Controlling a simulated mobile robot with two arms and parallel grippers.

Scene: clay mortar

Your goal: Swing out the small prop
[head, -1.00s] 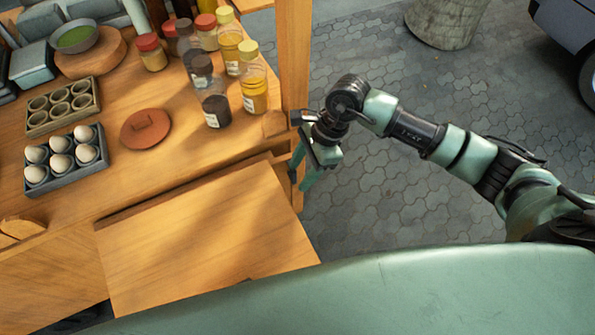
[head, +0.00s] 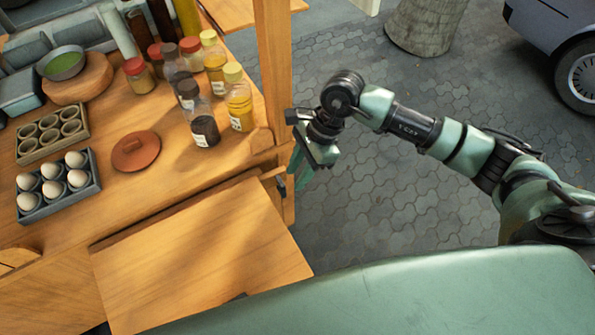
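The small prop cannot be made out for certain. A wooden flap (head: 200,262) juts from the front of the wooden stall, and whatever is under it is hidden. A small dark piece (head: 281,185) shows at the stall's right end, beside the flap's back corner. My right gripper (head: 300,168) points down beside the stall's right front corner, close to this piece. Its fingertips are partly out of sight there, so I cannot tell whether they are open, shut or touching anything. My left gripper is not in view.
The stall's counter (head: 165,182) holds an egg tray (head: 65,203), a terracotta lid (head: 135,150), spice jars (head: 203,125) and a green-filled bowl (head: 62,63). A wooden post (head: 272,60) rises at its right end. Open paving (head: 400,215) lies to the right.

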